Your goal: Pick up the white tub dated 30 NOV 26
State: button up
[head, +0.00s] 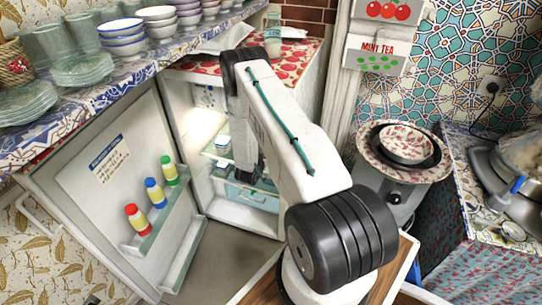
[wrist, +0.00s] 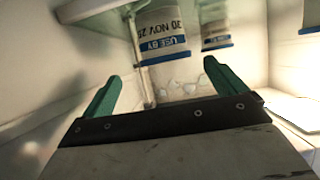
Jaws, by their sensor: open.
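In the wrist view a white tub (wrist: 160,30) with a blue USE BY band appears tilted and partly cut off at the top. Its label reads 30 NOV 2 and a last digit that I cannot make out surely. My gripper (wrist: 163,72) has its two green fingers wide apart with nothing between them. The tub is ahead of the fingers, apart from them. In the head view my gripper (head: 246,172) is inside the open fridge, mostly hidden by my arm. A white tub with a blue band (head: 223,144) shows on the fridge shelf to its left.
A second labelled tub (wrist: 215,32) is just right of the first, its date unreadable. Another tub (wrist: 311,26) is cut off at the right edge. Fridge walls and shelves are close around. The open fridge door (head: 110,190) holds red, blue and green-capped bottles (head: 154,192).

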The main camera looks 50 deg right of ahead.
jog(key=shift+w+d+r, duration=0.15)
jog(key=shift+d, duration=0.25)
jog(key=x, duration=0.7)
jog(key=shift+w+r, duration=0.15)
jog(key=shift+w, duration=0.25)
jog(key=shift+c, duration=0.4)
jog(key=c, duration=1.1)
jog(key=shift+r, duration=0.1)
